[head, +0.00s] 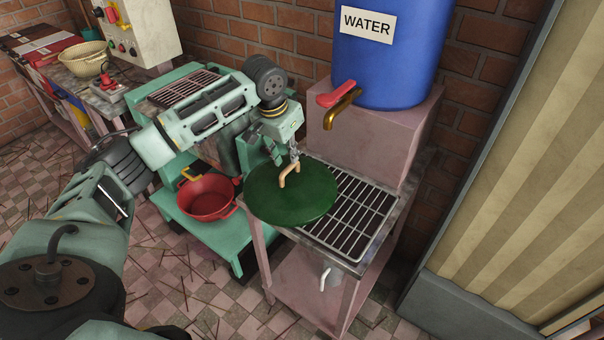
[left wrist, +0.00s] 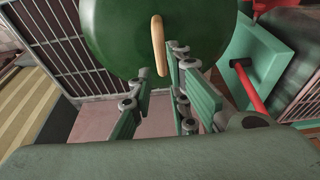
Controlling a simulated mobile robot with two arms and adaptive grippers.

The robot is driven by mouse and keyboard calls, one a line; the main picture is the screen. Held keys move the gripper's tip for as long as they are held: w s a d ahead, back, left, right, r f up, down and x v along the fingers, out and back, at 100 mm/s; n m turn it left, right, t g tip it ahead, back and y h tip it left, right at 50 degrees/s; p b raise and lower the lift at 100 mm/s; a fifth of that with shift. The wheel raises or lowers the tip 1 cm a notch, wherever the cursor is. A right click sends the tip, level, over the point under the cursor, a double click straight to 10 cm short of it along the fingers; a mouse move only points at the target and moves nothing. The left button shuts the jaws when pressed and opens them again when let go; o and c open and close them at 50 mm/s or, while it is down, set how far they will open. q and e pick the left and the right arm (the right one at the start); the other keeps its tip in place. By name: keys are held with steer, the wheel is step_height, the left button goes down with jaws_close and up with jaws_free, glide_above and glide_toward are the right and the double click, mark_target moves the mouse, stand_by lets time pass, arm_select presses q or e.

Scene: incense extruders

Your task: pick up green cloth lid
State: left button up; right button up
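The green lid (head: 308,205) is round and has a bent, tan handle on top (head: 290,173). In the head view it is over the left part of a metal rack; I cannot tell whether it touches it. My left gripper (head: 284,157) is right above the lid at the handle. In the left wrist view, the lid (left wrist: 205,28) fills the top middle. The handle (left wrist: 158,40) lies between my left fingertips (left wrist: 160,66), which are apart, with a small gap seen beside it. My right gripper is in neither view.
A blue water tank (head: 392,60) with a red and brass tap (head: 341,103) stands on a pink block behind the rack (head: 352,217). A red pan (head: 208,197) sits on a green stand left of the lid. A corrugated panel (head: 510,190) bounds the right side.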

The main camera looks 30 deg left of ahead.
mark_target(289, 166)
arm_select(q)
steer(key=shift+a, duration=0.1)
steer(key=shift+s+f, duration=0.45)
steer(key=shift+f, duration=0.2)
steer(key=shift+p+x, duration=0.55)
steer(key=shift+x, duration=0.55)
steer(key=x, duration=0.2)
steer(key=shift+w+f, duration=0.1)
steer(key=shift+f, duration=0.5)
jaws_close()
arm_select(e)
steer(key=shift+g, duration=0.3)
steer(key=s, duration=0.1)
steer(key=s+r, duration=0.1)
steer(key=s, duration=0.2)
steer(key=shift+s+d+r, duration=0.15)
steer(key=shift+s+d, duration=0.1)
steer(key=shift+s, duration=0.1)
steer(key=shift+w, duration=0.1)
